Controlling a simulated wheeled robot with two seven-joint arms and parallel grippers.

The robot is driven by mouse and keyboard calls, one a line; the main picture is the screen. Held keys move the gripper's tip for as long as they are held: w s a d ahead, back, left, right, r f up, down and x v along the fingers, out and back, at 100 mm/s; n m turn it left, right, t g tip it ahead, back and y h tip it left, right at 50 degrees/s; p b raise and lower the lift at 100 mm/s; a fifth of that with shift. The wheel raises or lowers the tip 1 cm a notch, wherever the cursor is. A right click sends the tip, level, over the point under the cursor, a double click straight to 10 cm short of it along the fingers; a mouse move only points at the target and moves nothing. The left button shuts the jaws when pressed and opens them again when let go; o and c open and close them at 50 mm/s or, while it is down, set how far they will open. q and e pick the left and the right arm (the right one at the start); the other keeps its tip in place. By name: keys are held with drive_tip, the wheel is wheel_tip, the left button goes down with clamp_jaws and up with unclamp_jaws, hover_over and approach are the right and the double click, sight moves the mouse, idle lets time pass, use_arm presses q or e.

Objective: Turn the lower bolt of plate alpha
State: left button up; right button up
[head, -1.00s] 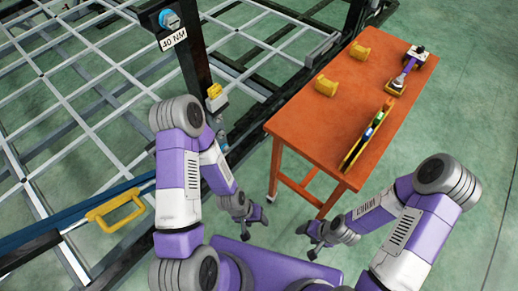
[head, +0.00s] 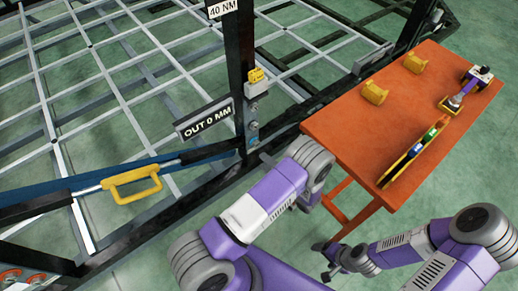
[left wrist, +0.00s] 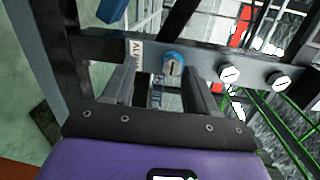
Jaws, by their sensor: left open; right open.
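In the left wrist view a dark plate carries a white label (left wrist: 136,54) starting "AL", beside a bolt with a blue collar (left wrist: 172,63) and a slotted pale face. I cannot tell whether this is the upper or lower bolt. My left gripper (left wrist: 158,84) is open, its fingers apart below the blue bolt in the picture and not closed on it. In the head view my left arm mostly hides that gripper. A dark post (head: 240,60) stands there with small grey fittings (head: 252,126) low on it. My right gripper (head: 326,262) is open and empty near the table's front legs.
An orange table (head: 345,125) on the right holds yellow blocks (head: 410,63), a tool (head: 460,92) and a yellow rack (head: 415,155). Signs read "40 NM" (head: 223,7) and "OUT 0 MM" (head: 205,119). A yellow handle (head: 132,184) is at left. Two pale round heads (left wrist: 229,74) (left wrist: 278,80) sit beside the blue bolt.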

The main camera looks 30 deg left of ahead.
sight(257, 145)
use_arm(q)
drive_tip(key=shift+t, duration=0.8)
drive_tip(key=w+a, duration=0.1)
drive_tip(key=a, duration=0.1)
drive_tip(key=w+a+r+b, duration=0.1)
drive_tip(key=w+a, duration=0.2)
drive_tip(key=a, duration=0.1)
drive_tip(key=shift+w+r+b, duration=0.25)
drive_tip(key=shift+w+b, duration=0.1)
drive_tip(key=shift+d, duration=0.1)
drive_tip(key=c, duration=1.1)
drive_tip(key=shift+o, duration=0.2)
drive_tip(key=shift+m, duration=0.3)
